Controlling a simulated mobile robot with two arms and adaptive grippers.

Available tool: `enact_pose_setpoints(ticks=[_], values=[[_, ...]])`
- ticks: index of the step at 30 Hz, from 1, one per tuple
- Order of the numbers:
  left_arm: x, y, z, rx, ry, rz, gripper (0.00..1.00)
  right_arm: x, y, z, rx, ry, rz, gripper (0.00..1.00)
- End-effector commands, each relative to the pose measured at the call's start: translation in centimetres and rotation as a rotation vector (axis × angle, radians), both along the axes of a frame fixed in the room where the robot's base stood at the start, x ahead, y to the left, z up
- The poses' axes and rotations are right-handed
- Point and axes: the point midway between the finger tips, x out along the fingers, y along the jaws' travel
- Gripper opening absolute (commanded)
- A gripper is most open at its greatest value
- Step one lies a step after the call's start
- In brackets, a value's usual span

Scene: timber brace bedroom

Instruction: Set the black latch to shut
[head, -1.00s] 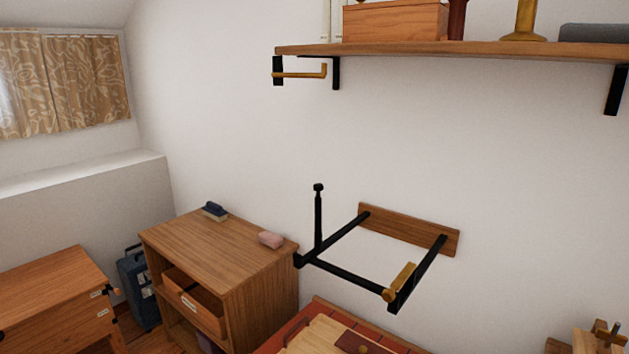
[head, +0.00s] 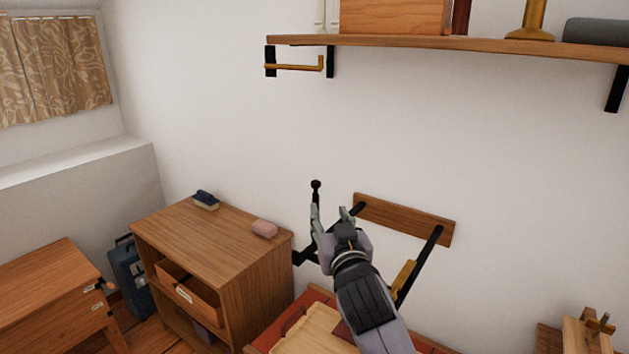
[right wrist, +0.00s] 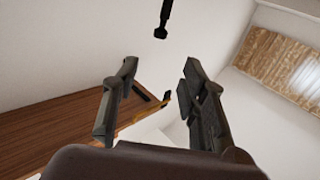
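The black latch (head: 316,188) is an upright black bar with a knob on top, standing at the left corner of the black wall-mounted frame (head: 422,262). My right gripper (head: 331,212) is just beside its upper part, with its fingers pointing up. In the right wrist view the latch's knobbed end (right wrist: 161,31) shows beyond the fingertips. The right gripper (right wrist: 158,80) is open there, with nothing between its fingers. I cannot tell whether a finger touches the latch. My right arm hides much of the frame's front bar. My left gripper is not in view.
A wooden board (head: 403,219) holds the frame to the wall. A brass piece (head: 404,277) is on its right arm. A cabinet (head: 250,290) with a pink block (head: 264,228) stands left. A shelf (head: 440,47) is above. The wall between is clear.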

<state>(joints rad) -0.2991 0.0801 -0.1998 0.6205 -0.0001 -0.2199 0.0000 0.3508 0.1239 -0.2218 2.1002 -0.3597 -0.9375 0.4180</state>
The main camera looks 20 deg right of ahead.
Motion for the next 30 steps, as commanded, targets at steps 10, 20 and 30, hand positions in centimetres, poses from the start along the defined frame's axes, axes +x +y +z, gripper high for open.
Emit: enact_pose_setpoints(ticks=[10, 20, 30], values=[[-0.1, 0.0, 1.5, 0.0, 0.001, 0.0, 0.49, 6.9, -0.9, 0.2, -0.003, 0.002, -0.001, 0.4], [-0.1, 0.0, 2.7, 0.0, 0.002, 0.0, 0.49, 12.8, -1.6, 0.1, -0.003, 0.002, 0.0, 0.4], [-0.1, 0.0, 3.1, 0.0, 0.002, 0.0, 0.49, 16.0, -1.9, -0.1, -0.002, 0.002, 0.001, 0.4]])
